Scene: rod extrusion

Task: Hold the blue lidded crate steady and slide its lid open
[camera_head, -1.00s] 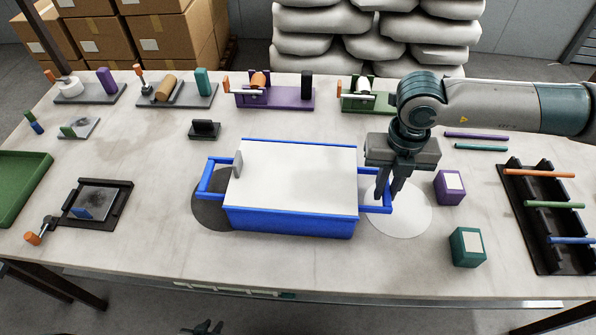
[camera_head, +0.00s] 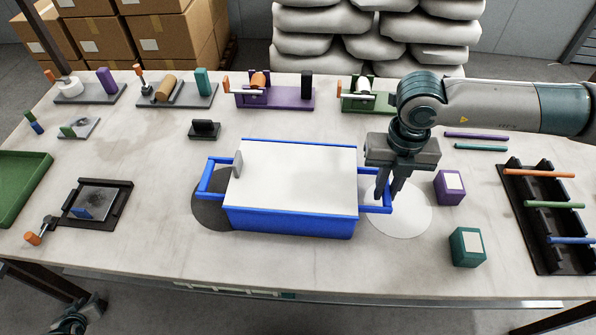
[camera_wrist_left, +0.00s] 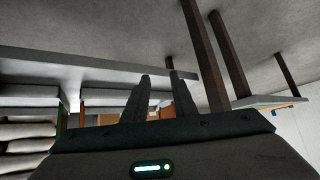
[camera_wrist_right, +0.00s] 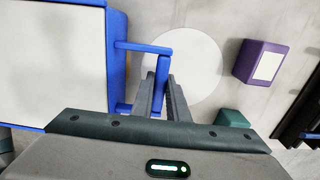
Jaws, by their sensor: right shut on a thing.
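The blue lidded crate (camera_head: 290,222) stands in the middle of the table with its white lid (camera_head: 295,178) covering the top. A small grey grip plate (camera_head: 238,164) stands up at the lid's left end. The crate has a blue handle at each end; the left one (camera_head: 203,178) is free. My right gripper (camera_head: 384,196) is shut on the right handle (camera_wrist_right: 141,47), seen closely in the right wrist view. My left gripper (camera_wrist_left: 160,76) is open and empty, away from the crate and below the table. The head view shows only part of my left arm, at the bottom left.
A purple box (camera_head: 449,187) and a teal box (camera_head: 467,247) stand right of the crate. A black rod rack (camera_head: 530,225) is at the far right. A black fixture (camera_head: 98,203) and green tray (camera_head: 18,190) lie left. The table's front edge is clear.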

